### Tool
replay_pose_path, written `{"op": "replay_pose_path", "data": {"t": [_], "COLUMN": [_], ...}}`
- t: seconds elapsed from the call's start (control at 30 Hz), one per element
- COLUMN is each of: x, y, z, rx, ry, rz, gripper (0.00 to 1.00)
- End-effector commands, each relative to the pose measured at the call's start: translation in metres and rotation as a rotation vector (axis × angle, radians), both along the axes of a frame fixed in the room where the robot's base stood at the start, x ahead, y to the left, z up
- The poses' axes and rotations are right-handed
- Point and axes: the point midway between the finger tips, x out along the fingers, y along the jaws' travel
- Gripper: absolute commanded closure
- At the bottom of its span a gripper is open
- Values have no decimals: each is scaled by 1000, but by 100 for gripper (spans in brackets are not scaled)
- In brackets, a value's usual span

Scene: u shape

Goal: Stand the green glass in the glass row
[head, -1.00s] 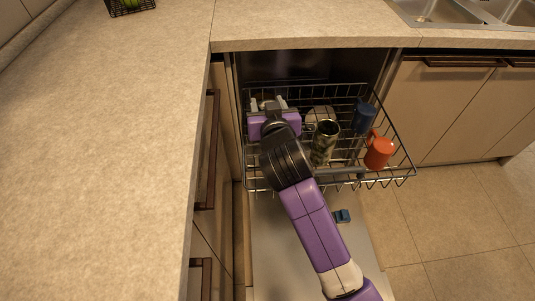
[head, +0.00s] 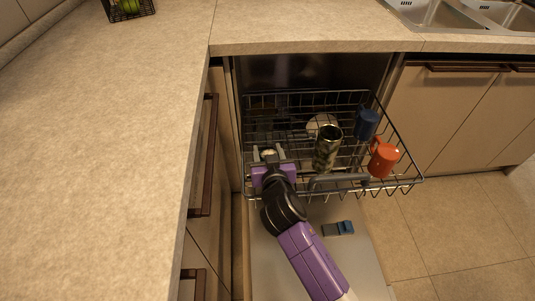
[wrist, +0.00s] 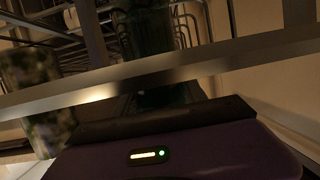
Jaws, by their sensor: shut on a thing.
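My gripper (head: 268,153) is at the front left of the pulled-out dishwasher rack (head: 400,140), by its front rail. In the wrist view a dark, see-through greenish glass (wrist: 150,32) stands straight ahead of my gripper, and its lower part shows dark between the jaws. My gripper is shut on it. A rack bar (wrist: 200,64) crosses in front of the glass in that view. In the head view the glass is hard to make out at the jaws. I cannot tell whether it touches the rack floor.
A patterned tumbler (head: 326,150) stands in the middle of the rack, right of my gripper. A blue cup (head: 366,124) and a red mug (head: 383,160) are at the rack's right side. A pale round dish (head: 320,124) is behind the tumbler.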

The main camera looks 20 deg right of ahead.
Motion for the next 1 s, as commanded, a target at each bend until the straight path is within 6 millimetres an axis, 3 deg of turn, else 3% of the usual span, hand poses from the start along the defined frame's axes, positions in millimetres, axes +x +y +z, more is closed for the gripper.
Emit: {"op": "replay_pose_path", "data": {"t": [0.37, 0.4, 0.5, 0.9, 1.0], "x": [0, 0, 0, 0, -13], "y": [0, 0, 0, 0, 4], "z": [-6, -5, -5, 0, 1], "rx": [-1, 0, 0, 0, 0], "ry": [-2, -1, -1, -1, 0], "rz": [0, 0, 0, 0, 2], "gripper": [100, 48, 30, 30, 30]}}
